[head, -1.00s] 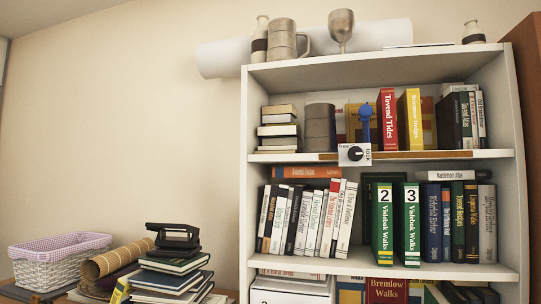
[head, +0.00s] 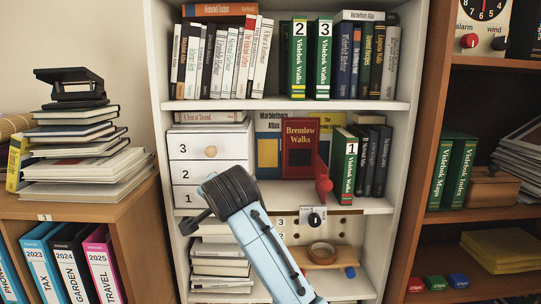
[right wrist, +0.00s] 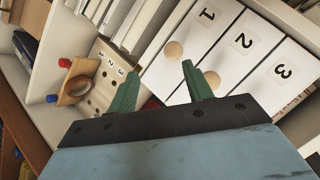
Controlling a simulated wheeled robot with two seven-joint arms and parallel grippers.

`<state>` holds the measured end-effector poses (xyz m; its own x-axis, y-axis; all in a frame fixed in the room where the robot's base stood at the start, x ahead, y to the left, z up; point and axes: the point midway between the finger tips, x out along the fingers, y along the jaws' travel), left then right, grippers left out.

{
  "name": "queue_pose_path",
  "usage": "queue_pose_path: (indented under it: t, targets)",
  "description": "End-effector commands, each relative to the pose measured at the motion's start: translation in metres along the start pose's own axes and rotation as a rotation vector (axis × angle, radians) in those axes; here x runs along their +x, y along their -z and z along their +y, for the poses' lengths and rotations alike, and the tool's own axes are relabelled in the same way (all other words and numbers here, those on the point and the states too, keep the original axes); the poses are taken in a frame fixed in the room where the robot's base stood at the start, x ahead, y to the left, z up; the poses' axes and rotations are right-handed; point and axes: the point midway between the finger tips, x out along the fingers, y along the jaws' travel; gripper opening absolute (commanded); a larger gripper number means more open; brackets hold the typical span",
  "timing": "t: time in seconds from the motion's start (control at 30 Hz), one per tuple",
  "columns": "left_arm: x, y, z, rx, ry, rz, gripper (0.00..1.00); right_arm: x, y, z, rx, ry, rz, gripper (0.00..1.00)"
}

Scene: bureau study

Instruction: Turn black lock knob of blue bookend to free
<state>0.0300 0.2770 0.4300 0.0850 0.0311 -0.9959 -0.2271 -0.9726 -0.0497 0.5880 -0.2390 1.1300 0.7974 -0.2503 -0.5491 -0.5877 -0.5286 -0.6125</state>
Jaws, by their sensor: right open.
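The blue bookend and its black lock knob are in neither view now. A second black knob (head: 314,219) on a white plate shows on a lower shelf edge in the head view, below a red bookend (head: 323,182). My right gripper (right wrist: 161,72) is open and empty in the right wrist view, its two green fingers apart in front of the numbered white drawers (right wrist: 215,55). In the head view my right arm rises across the lower bookcase towards these drawers (head: 209,170). My left gripper is not in view.
The white bookcase (head: 400,150) has books on several shelves. A low wooden cabinet (head: 140,205) with stacked books stands left, a brown bookcase (head: 420,130) right.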

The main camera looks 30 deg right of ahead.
Motion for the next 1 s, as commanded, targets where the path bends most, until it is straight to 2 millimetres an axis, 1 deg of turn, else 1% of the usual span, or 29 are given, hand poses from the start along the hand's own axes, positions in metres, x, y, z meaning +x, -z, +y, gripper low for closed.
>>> queue_pose_path:
  t: [0.03,0.17,0.2,0.27,0.3,0.37,0.4,0.47,0.5,0.57,0.6,0.7,0.73,0.8,0.87,0.93,1.0]
  targets:
    - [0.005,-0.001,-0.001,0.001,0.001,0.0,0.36,-0.021,0.021,-0.02,0.079,0.035,0.039,0.5]
    - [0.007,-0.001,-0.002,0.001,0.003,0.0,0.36,-0.069,0.071,-0.066,0.291,0.106,0.117,0.5]
    - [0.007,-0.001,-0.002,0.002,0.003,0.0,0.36,-0.085,0.087,-0.081,0.362,0.131,0.141,0.5]
    - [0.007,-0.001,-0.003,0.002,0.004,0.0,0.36,-0.112,0.113,-0.103,0.474,0.175,0.177,0.5]
    - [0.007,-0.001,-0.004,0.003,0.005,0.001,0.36,-0.13,0.13,-0.116,0.55,0.205,0.199,0.5]
    - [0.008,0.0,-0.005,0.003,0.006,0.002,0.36,-0.161,0.155,-0.135,0.665,0.255,0.228,0.5]
    - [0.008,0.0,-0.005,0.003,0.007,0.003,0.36,-0.182,0.171,-0.146,0.743,0.291,0.246,0.5]
    - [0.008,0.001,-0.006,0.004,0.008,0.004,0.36,-0.215,0.194,-0.16,0.858,0.345,0.269,0.5]
    - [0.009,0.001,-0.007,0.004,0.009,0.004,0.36,-0.237,0.207,-0.167,0.931,0.38,0.28,0.5]
    - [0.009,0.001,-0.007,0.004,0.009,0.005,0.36,-0.269,0.225,-0.175,1.034,0.432,0.294,0.5]
    - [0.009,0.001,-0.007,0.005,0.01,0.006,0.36,-0.288,0.236,-0.179,1.096,0.464,0.301,0.5]
    - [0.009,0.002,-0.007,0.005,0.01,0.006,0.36,-0.329,0.255,-0.184,1.223,0.531,0.308,0.5]
    - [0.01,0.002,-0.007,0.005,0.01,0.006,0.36,-0.338,0.26,-0.185,1.254,0.547,0.309,0.5]
    - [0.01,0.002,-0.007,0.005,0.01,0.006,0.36,-0.355,0.267,-0.186,1.309,0.577,0.31,0.5]
    - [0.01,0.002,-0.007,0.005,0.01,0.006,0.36,-0.364,0.271,-0.186,1.339,0.593,0.311,0.5]
    - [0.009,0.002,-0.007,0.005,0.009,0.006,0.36,-0.368,0.275,-0.186,1.359,0.602,0.311,0.5]
    - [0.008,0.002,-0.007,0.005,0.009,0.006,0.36,-0.366,0.279,-0.188,1.365,0.605,0.311,0.5]
